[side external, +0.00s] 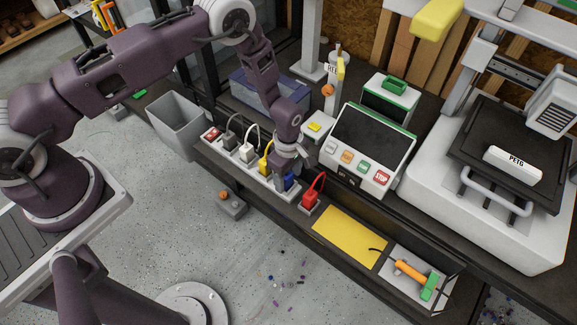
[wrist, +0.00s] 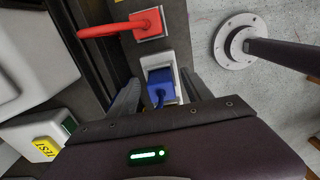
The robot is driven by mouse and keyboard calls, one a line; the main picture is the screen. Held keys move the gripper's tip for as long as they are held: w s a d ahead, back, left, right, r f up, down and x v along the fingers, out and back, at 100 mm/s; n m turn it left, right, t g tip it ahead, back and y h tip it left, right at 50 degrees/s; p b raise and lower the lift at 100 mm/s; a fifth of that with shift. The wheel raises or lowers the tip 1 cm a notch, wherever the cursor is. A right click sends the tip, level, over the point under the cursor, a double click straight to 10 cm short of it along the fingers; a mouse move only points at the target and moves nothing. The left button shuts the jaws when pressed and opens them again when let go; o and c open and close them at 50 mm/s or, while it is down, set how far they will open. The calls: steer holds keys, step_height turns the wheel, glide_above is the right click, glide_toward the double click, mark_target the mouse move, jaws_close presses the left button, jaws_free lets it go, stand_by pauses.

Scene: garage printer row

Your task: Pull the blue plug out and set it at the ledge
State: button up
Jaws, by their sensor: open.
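The blue plug (side external: 289,183) sits in the near right end of the white power strip (side external: 219,146), partly hidden by my gripper in the side view. In the wrist view the blue plug (wrist: 160,85) stands upright on its white socket, its cord bending toward the camera. My gripper (wrist: 160,78) is open, with one finger on each side of the plug; contact is not visible. In the side view my gripper (side external: 286,172) points down over the plug. The dark front ledge (side external: 300,222) runs to the right with a yellow panel (side external: 350,238) on it.
A red plug (side external: 311,198) stands just right of the strip; it also shows in the wrist view (wrist: 148,22). Yellow (side external: 266,163), white (side external: 247,152) and black plugs (side external: 230,138) stand to the left. A control box (side external: 365,150) rises close behind. The yellow panel is clear.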

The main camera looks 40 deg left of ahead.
mark_target(288, 175)
steer(key=shift+f, duration=0.55)
jaws_close()
steer(key=shift+r, duration=2.35)
